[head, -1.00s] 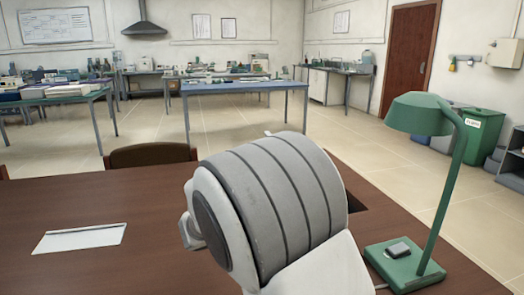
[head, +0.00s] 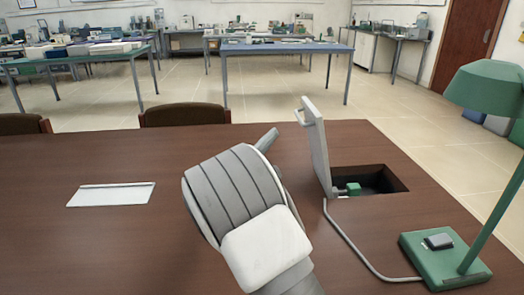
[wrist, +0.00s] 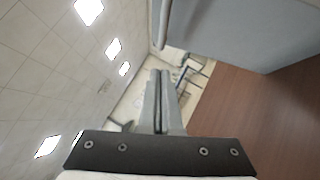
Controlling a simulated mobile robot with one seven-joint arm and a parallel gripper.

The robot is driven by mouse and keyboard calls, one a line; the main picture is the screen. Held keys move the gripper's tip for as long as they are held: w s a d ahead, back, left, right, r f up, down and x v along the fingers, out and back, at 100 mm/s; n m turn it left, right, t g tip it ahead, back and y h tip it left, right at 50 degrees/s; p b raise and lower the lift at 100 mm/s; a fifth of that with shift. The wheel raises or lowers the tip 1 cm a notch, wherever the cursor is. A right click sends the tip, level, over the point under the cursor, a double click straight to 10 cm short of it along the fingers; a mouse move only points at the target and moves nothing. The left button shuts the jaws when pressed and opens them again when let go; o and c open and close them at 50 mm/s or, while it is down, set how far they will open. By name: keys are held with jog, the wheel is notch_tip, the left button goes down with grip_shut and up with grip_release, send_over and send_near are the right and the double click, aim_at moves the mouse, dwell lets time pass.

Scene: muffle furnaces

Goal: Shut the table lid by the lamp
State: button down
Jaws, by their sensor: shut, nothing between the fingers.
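The table lid by the lamp (head: 318,148) is a pale panel standing nearly upright at the left edge of a dark opening (head: 385,181) in the brown table. A small handle sticks out near its top. The green lamp (head: 448,262) stands right of the opening. My gripper (head: 267,138) is left of the lid and apart from it in the head view, mostly hidden behind my wrist. In the wrist view my gripper's fingers (wrist: 160,85) are together and empty. A large grey-blue surface (wrist: 235,35), apparently the lid, fills the upper right there.
A green plug sits in the opening, and a grey cable (head: 348,240) runs over the table to the lamp. A second white lid (head: 110,195) lies flat at the left. Chairs (head: 185,115) stand at the far edge. The tabletop between the left lid and my arm is clear.

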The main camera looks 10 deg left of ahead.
jog(key=w+d+r+b, duration=0.1)
jog(key=w+d+r, duration=0.1)
jog(key=w+d, duration=0.1)
jog(key=shift+d+r, duration=0.2)
jog(key=shift+d, duration=0.55)
jog(key=shift+w+d+r, duration=0.1)
jog(key=shift+w, duration=0.05)
